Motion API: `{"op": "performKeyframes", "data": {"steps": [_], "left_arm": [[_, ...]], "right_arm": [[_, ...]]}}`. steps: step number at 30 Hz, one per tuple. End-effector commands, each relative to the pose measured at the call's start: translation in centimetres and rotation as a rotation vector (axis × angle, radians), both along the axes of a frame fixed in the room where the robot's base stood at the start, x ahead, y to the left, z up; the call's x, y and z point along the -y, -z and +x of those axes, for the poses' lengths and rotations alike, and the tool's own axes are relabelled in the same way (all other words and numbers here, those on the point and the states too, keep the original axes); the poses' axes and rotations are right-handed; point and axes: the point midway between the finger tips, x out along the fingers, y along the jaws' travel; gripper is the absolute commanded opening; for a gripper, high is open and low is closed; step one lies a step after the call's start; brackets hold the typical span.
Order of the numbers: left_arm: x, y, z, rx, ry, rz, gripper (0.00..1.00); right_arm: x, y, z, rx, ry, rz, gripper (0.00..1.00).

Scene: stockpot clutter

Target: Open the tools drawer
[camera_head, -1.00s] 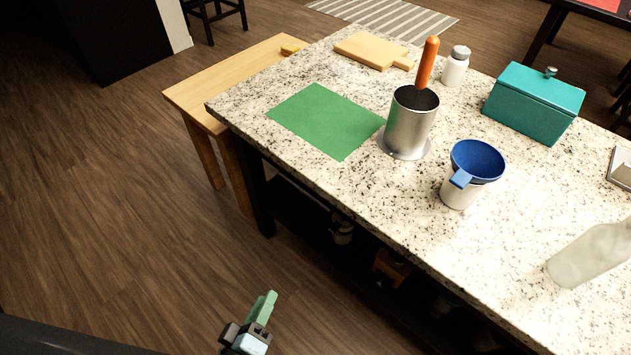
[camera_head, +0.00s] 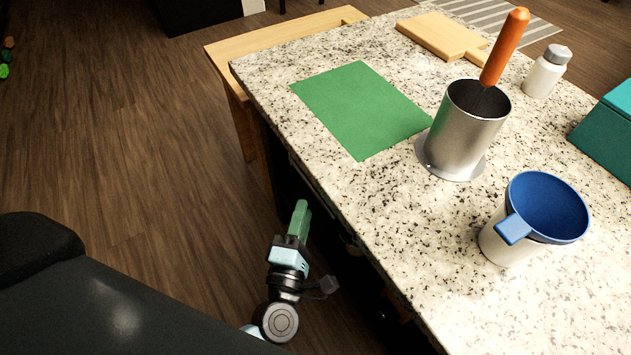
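No tools drawer can be made out; the space under the granite counter (camera_head: 350,195) is dark and mostly hidden by its top. My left gripper (camera_head: 301,212) has green fingers and is beside the counter's near left edge, low against the dark underside. Its fingers overlap in this view, so I cannot tell whether it is open or shut, or whether it touches anything. My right gripper is not in view.
On the counter are a green mat (camera_head: 360,108), a steel pot (camera_head: 465,130) with an orange-handled tool (camera_head: 505,45), a blue funnel (camera_head: 548,205) on a white container, a white bottle (camera_head: 545,72), a cutting board (camera_head: 440,35) and a teal box (camera_head: 608,135). A wooden bench (camera_head: 285,37) stands behind.

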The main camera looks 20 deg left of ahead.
Motion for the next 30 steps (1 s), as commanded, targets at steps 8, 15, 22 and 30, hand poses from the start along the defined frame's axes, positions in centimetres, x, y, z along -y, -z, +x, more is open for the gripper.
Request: {"op": "performKeyframes", "data": {"steps": [8,15,22,30], "left_arm": [[-0.4,-0.6,2.8,0.003,-0.001,0.001,0.32],[-0.8,-0.9,6.1,0.001,0.000,0.001,0.32],[-1.0,-1.1,7.5,0.000,0.002,0.003,0.32],[-1.0,-1.1,7.6,-0.001,0.001,0.003,0.31]], "right_arm": [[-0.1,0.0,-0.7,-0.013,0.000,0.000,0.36],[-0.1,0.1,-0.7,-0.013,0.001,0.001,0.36],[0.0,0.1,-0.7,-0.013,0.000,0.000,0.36],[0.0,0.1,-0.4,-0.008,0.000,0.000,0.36]]}}
